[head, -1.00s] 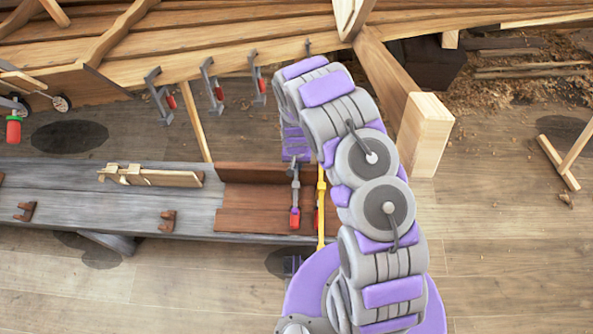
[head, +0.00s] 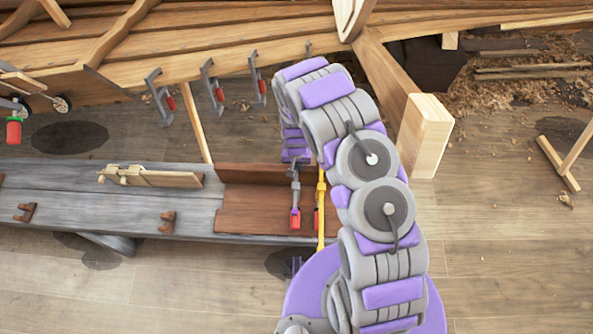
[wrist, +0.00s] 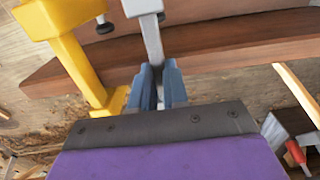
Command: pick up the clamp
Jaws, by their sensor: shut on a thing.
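The grey clamp with a red handle (head: 295,217) lies over the brown planks of the bench in the head view. Its grey bar (wrist: 152,38) shows in the wrist view, running between my blue-grey fingers. My gripper (wrist: 158,72) is shut on this bar near its end. In the head view my fingertips are hidden behind my wrist, and only the purple wrist part shows at the clamp's far end. I cannot tell whether the clamp is clear of the planks.
A yellow clamp (head: 321,208) stands close on the right of the grey one; it shows left of my fingers in the wrist view (wrist: 78,58). The grey bench (head: 70,203) carries a wooden piece (head: 160,178). Several clamps hang from the hull (head: 200,50). A post (head: 424,135) stands right.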

